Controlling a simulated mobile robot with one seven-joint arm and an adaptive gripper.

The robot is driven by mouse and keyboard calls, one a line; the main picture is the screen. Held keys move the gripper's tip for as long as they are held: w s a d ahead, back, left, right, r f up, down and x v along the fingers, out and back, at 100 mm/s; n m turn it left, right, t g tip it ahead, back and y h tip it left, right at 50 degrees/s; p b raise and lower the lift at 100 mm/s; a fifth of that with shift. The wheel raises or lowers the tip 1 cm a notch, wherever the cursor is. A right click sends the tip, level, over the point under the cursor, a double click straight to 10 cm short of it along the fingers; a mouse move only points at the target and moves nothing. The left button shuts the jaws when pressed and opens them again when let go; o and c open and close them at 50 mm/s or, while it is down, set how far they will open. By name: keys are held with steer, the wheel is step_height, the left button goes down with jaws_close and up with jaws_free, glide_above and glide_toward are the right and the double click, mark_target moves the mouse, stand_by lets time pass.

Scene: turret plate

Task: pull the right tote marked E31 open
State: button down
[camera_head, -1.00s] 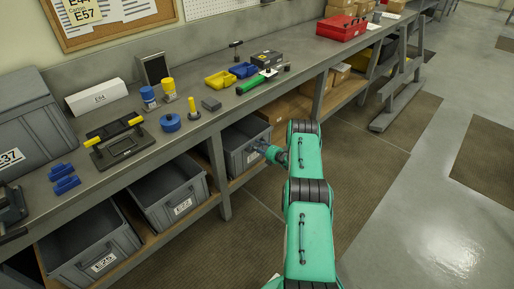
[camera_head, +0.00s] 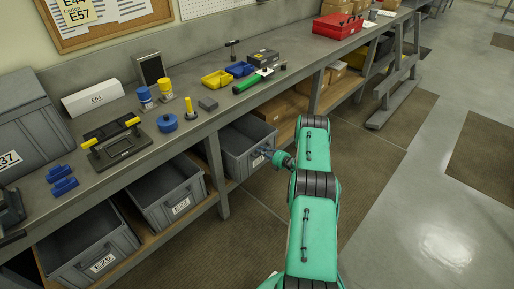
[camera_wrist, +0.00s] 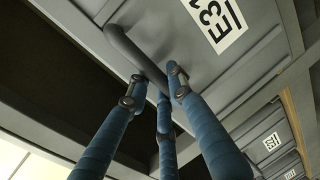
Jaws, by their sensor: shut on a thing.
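The grey tote marked E31 (camera_head: 240,146) is on the shelf under the bench, to the right of the bench leg, and juts out past the shelf edge. Its label E31 (camera_wrist: 219,20) shows in the wrist view beside a dark bar handle (camera_wrist: 135,55) on its front. My gripper (camera_head: 268,151) is at the tote's front. In the wrist view, its blue fingers (camera_wrist: 160,85) are closed around the handle's lower part.
Two more grey totes, E22 (camera_head: 168,193) and E25 (camera_head: 88,250), stand on the shelf to the left. A bench leg (camera_head: 217,175) is left of tote E31. Brown boxes (camera_head: 292,108) lie on the shelf further right. Floor in front is clear.

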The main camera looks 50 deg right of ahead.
steer(key=f+v, duration=0.3)
steer(key=v, duration=1.2)
steer(key=s+f+p+v, duration=0.1)
steer(key=f+v, duration=0.2)
steer(key=v, duration=1.2)
steer(key=shift+d, duration=0.25)
steer(key=shift+s+r, duration=0.15)
steer(key=shift+r, duration=0.05)
steer(key=c, duration=1.5)
jaws_free()
steer(key=shift+c, duration=0.2)
steer(key=shift+a+f, duration=0.15)
steer(key=v, duration=1.2)
